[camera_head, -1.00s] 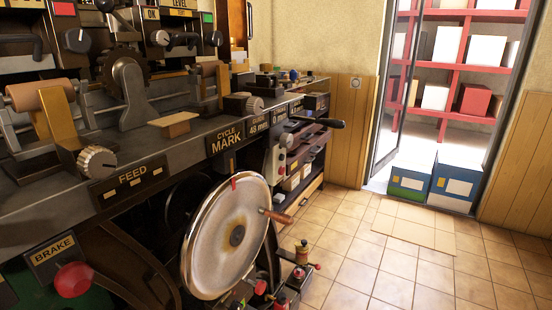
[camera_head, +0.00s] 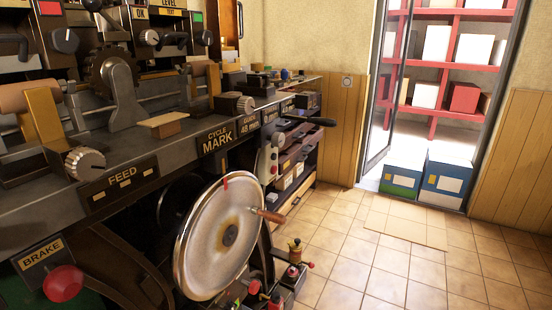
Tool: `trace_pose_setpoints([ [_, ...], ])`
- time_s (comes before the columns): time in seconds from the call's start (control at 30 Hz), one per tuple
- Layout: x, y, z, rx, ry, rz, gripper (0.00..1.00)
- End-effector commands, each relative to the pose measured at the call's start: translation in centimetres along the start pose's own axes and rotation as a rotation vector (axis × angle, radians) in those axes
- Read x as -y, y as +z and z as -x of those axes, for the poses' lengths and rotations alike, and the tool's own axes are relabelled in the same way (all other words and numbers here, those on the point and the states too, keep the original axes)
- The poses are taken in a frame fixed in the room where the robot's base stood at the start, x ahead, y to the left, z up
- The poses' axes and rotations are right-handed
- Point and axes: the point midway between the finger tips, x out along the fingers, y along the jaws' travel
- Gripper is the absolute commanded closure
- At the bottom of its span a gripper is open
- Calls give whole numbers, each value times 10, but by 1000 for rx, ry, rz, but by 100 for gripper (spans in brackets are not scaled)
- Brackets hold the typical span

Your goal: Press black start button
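A small grey control box (camera_head: 271,158) is on the front of the machine, right of the large metal handwheel (camera_head: 210,250) and below the dark crank handle (camera_head: 308,120). It carries small round buttons, one of them red (camera_head: 274,170). The buttons are too small to tell for sure which one is the black start button. My gripper does not show in this view.
The long machine bench (camera_head: 110,165) fills the left side, with FEED and CYCLE MARK plates and a red brake knob (camera_head: 64,283). The handwheel's wooden handle (camera_head: 268,215) juts right. Tiled floor (camera_head: 375,265) is open on the right. Blue and green boxes (camera_head: 402,177) stand by the doorway.

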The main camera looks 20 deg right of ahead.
Motion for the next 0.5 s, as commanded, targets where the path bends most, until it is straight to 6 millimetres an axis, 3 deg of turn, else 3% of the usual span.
trace_pose_setpoints([
  [0.27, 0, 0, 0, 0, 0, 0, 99],
  [0.5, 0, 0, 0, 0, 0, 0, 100],
])
